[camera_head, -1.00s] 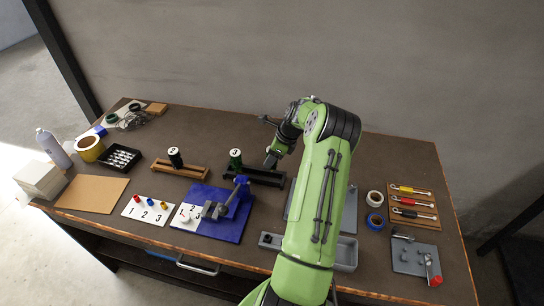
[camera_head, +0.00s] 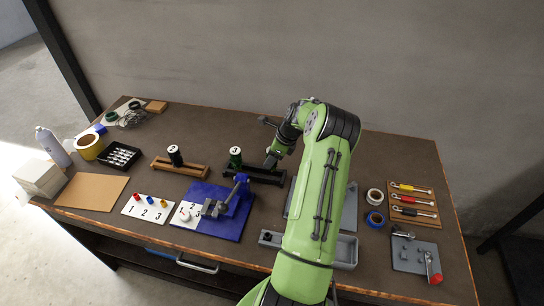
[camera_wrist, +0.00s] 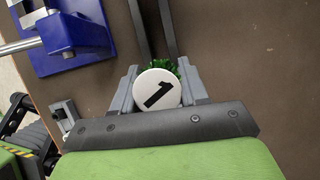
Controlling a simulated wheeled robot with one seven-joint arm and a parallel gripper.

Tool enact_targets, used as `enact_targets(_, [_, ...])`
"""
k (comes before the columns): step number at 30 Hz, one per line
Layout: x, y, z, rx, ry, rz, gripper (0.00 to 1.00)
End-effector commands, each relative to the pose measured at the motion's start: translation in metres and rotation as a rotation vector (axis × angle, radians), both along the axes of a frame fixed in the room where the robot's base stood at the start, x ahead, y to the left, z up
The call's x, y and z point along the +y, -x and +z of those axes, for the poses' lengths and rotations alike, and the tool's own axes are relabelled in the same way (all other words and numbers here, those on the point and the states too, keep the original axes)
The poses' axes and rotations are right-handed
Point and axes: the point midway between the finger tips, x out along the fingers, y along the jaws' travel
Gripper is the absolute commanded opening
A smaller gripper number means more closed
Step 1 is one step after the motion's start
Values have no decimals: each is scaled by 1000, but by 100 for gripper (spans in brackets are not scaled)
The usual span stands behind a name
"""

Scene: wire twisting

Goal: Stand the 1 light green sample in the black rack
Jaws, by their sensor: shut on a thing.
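My gripper (camera_wrist: 158,88) is shut on a sample with a round white cap marked 1 (camera_wrist: 157,90). Green bristly material of the sample shows behind the cap; its lower part is hidden. The black rack (camera_wrist: 141,28) shows as two dark rails just beyond the sample in the wrist view. In the head view the black rack (camera_head: 266,177) lies near the back of the bench, with my gripper (camera_head: 272,158) over its right part. I cannot tell whether the held sample touches the rack. A dark green sample with a cap marked 3 (camera_head: 235,157) stands at the rack's left end.
A brown rack (camera_head: 190,171) with another capped sample (camera_head: 175,156) stands to the left. A blue base with a vise (camera_head: 226,226) is in front of the black rack. A grey tray (camera_head: 346,252) lies near my arm. The bench behind the racks is clear.

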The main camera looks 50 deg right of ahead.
Motion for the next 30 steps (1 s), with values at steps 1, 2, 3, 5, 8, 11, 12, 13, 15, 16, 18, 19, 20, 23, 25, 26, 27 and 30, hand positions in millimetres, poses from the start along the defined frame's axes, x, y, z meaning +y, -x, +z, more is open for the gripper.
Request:
enact_targets(1, [0,0,-2,0,0,0,19])
enact_targets(2, [0,0,-3,0,0,0,19])
enact_targets(3, [0,0,-4,0,0,0,19])
enact_targets(5, [0,0,-5,0,0,0,19])
enact_targets(8, [0,0,-8,0,-1,0,19])
enact_targets(11, [0,0,-11,0,0,0,19])
enact_targets(12, [0,0,-12,0,0,0,19])
enact_targets(13, [0,0,-12,0,0,0,19])
enact_targets(15, [0,0,-14,0,0,0,19])
enact_targets(16, [0,0,-15,0,0,0,19])
enact_targets(18, [0,0,-17,0,0,0,19])
enact_targets(19, [0,0,-17,0,0,0,19])
enact_targets(20, [0,0,-18,0,0,0,19])
enact_targets(23, [0,0,-21,0,0,0,19])
enact_targets(25, [0,0,-22,0,0,0,19])
enact_targets(26, [0,0,-23,0,0,0,19])
enact_targets(27, [0,0,-24,0,0,0,19])
enact_targets(30, [0,0,-26,0,0,0,19])
